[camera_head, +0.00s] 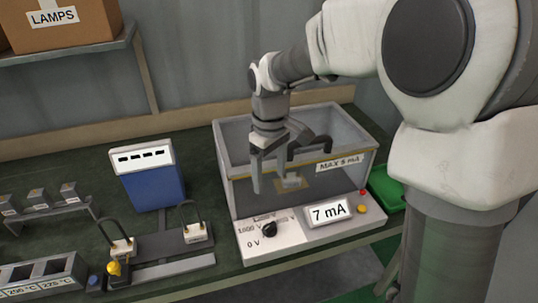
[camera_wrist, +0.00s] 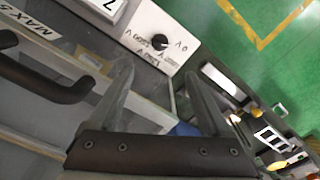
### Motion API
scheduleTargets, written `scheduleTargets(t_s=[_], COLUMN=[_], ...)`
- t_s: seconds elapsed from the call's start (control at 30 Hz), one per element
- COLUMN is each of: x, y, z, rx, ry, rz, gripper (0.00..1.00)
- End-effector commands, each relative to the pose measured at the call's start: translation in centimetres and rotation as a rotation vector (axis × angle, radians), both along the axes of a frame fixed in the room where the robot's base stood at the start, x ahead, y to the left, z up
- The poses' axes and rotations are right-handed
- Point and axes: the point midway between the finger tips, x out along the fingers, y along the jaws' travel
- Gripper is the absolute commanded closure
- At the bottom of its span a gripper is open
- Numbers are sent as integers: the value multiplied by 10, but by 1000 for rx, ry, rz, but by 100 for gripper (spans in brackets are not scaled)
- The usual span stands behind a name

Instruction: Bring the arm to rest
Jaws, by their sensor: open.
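My gripper (camera_head: 275,168) hangs from my bent arm, its fingers pointing down over the front part of a clear-walled box (camera_head: 232,200). In the wrist view my gripper (camera_wrist: 158,80) has its two fingers apart, with nothing held between them. I cannot tell whether the fingers touch the box.
Left are a blue box (camera_head: 152,185), a rail with handled blocks (camera_head: 160,245), and a rack (camera_head: 45,275). A LAMPS carton (camera_head: 60,30) sits on a shelf above. A green tray (camera_head: 385,190) is at right.

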Motion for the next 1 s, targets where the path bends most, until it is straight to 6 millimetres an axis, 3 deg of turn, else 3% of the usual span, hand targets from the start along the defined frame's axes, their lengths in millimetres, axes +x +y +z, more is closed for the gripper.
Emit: scheduleTargets(t_s=[0.17,0.37,0.7,1.0], x=[-2,-23,-91,-156], y=[-2,-25,-78,-112], z=[3,33,83,98], rx=[-2,-7,29,116], ry=[-8,-77,-249,-385], rz=[-9,-111,-398,-645], gripper=[18,18,18,18])
